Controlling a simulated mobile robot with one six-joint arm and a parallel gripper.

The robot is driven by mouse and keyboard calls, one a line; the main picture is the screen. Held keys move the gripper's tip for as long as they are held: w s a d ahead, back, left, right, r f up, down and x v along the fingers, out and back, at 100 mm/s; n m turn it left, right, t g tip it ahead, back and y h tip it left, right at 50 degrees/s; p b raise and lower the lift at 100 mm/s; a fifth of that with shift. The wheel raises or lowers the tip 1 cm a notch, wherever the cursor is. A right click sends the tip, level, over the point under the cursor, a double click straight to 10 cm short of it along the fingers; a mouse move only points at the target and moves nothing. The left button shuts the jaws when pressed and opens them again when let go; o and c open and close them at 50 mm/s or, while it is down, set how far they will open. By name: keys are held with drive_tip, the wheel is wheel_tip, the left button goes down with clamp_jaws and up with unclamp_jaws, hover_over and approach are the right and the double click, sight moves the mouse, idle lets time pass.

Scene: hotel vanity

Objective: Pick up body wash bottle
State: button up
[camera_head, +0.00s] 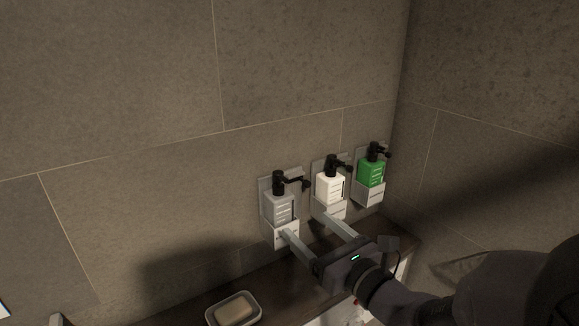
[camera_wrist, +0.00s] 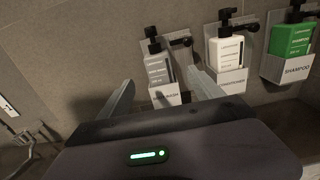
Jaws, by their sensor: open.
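The body wash bottle appears to be the grey one with a black pump (camera_head: 282,208), at the left of three wall holders; its small label is hard to read. It also shows in the wrist view (camera_wrist: 158,69), upright in its white holder (camera_wrist: 166,97). My gripper (camera_head: 311,226) is open and empty. In the head view its left finger overlaps the grey bottle's holder and its right finger reaches below the white bottle's holder. In the wrist view the grey bottle appears between the two fingers (camera_wrist: 162,82), beyond them; I cannot tell whether anything touches.
A white bottle (camera_head: 330,188) and a green shampoo bottle (camera_head: 371,172) stand in holders to the right, both with black pumps. A soap dish (camera_head: 256,297) with a bar of soap (camera_head: 234,313) sits on the ledge below. The tiled wall left of the holders is clear.

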sight(286, 179)
drive_tip(key=b+x, duration=0.2)
drive_tip(key=x, duration=0.8)
drive_tip(key=shift+s+a+r, duration=0.1)
drive_tip(key=shift+a, duration=0.15)
drive_tip(key=shift+r, duration=0.1)
drive_tip(key=shift+c, duration=1.2)
drive_tip(key=c, duration=1.2)
drive_tip(key=shift+r, duration=0.25)
drive_tip(key=r+p, duration=0.1)
drive_tip(key=r, duration=0.1)
drive_tip(key=r+p, duration=0.1)
drive_tip(key=r, duration=0.3)
drive_tip(key=shift+s+d+r+p, duration=0.25)
drive_tip(key=shift+s+r+p, duration=0.05)
drive_tip(key=shift+r+p, duration=0.1)
drive_tip(key=b+v, duration=0.4)
drive_tip(key=v, duration=1.3)
drive_tip(key=shift+s+d+f, duration=0.15)
drive_tip(key=shift+f, duration=0.05)
